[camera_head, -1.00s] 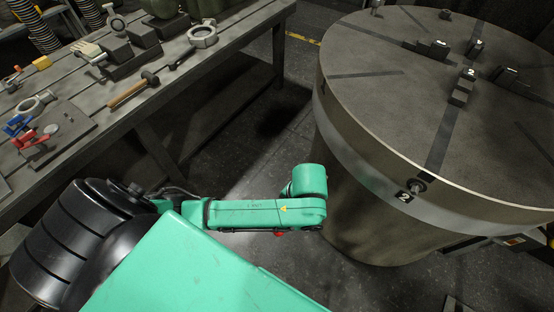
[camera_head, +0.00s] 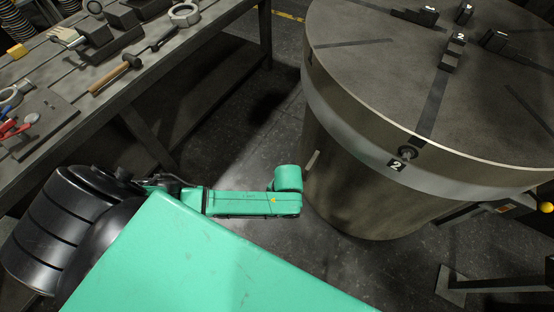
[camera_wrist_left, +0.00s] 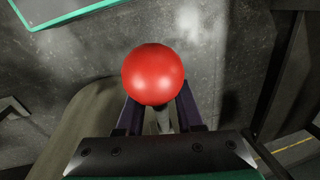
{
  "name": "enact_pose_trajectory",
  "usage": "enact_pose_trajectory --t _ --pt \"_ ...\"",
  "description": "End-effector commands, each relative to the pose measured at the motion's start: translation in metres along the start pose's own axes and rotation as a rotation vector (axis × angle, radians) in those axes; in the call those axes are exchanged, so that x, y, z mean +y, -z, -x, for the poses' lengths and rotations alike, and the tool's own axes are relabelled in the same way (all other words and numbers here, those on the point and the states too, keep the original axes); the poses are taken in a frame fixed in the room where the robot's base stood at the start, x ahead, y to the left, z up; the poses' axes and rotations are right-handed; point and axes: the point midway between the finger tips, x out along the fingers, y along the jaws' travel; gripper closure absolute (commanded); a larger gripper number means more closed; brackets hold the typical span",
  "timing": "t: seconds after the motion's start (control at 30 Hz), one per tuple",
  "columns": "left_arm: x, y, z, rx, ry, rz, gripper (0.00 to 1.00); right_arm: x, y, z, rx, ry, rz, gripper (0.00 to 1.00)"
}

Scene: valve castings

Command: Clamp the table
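The round table (camera_head: 370,75) is a wide grey disc on a thick drum, with dark radial slots and a light rim band. A plate marked 2 and a small round fitting (camera_head: 405,152) sit on its rim. A yellow ball (camera_head: 545,207) shows by dark parts right of the drum. In the left wrist view a red ball (camera_wrist_left: 153,74) on a short stem lies at my left gripper (camera_wrist_left: 160,112). The fingers flank the stem, and the ball hides their tips, so their grip is unclear. My right gripper is not in view.
A workbench (camera_head: 215,30) at the left holds a hammer (camera_head: 115,76), a ring casting (camera_head: 185,14), dark blocks and red-handled parts. Stepped blocks (camera_head: 450,55) stand on the round table. A dark stand (camera_head: 452,285) is at lower right. Floor shows between bench and drum.

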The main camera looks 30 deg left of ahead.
Motion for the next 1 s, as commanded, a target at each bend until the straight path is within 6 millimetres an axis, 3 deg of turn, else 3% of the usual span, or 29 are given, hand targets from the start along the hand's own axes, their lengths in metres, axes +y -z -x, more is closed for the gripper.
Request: enact_pose_trajectory --t 0.03,0.07,1.0 --pt "0.0001 0.0 0.0002 0.0 0.0 0.0 0.89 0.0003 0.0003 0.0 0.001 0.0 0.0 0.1" --pt "0.0001 0.0 0.0002 0.0 0.0 0.0 1.0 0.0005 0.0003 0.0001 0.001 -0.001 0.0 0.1" --pt "-0.0002 0.0003 0.0007 0.001 0.001 0.0 1.0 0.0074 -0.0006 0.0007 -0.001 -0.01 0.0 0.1"
